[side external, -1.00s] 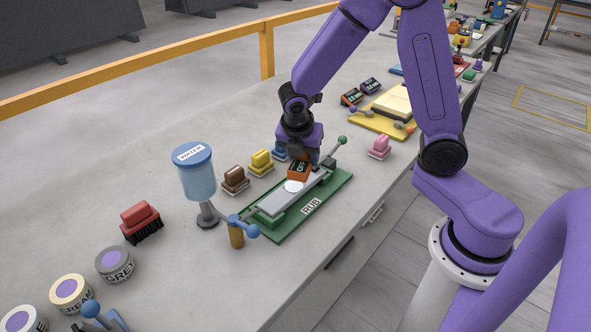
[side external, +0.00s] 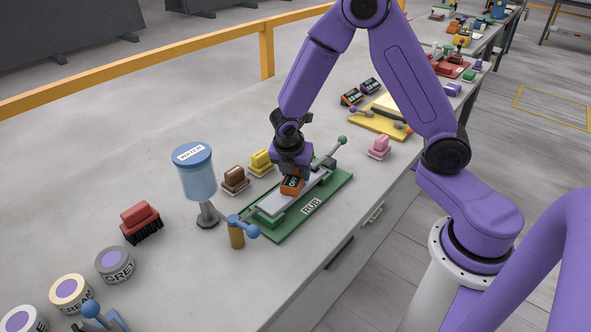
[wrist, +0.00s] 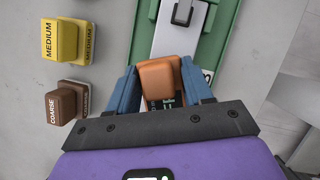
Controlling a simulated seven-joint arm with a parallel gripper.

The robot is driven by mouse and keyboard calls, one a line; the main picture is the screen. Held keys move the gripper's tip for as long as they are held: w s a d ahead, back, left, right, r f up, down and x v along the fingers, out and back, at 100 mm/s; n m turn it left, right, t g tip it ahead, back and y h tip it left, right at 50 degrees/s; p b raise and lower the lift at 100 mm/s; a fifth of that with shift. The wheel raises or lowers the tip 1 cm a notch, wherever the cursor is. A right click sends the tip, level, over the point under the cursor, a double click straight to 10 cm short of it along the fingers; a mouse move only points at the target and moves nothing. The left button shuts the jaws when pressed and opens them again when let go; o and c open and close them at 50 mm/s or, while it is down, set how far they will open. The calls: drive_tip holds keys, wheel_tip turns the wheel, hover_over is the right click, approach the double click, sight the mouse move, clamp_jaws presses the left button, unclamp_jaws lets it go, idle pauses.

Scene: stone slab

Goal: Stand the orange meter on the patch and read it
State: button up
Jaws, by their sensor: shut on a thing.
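The orange meter (side external: 291,187) is held upright between the fingers of my gripper (side external: 291,172), over the middle of the pale stone slab (side external: 270,204). The slab lies in the green RUB fixture (side external: 335,190). The white patch is hidden now, and the meter is where it showed. I cannot tell whether the meter's base touches the slab. The meter has a dark display with light characters too small to read surely. In the wrist view, the meter (wrist: 165,76) sits between my two blue fingers, its display partly hidden.
A green-knobbed lever (side external: 342,140) rises at the fixture's far end. A red brush (side external: 141,221) is further left.

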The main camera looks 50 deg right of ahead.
sight(290, 184)
drive_tip(key=shift+f, duration=0.2)
drive_tip(key=o, duration=1.1)
drive_tip(key=shift+r, duration=0.1)
drive_tip(key=v, duration=1.2)
drive_tip(key=s+r+m+y, duration=0.1)
drive_tip(key=s+m, duration=0.2)
drive_tip(key=s, duration=0.5)
drive_tip(key=s+a+m+g+y, duration=0.1)
drive_tip(key=s+m+y, duration=0.1)
drive_tip(key=s, duration=0.7)
drive_tip(key=s+r+m+y, duration=0.1)
drive_tip(key=s+m, duration=0.3)
drive_tip(key=s, duration=0.4)
drive_tip(key=shift+s+a+r+m, duration=0.3)
drive_tip(key=shift+s+a+m, duration=0.05)
drive_tip(key=shift+m, duration=0.05)
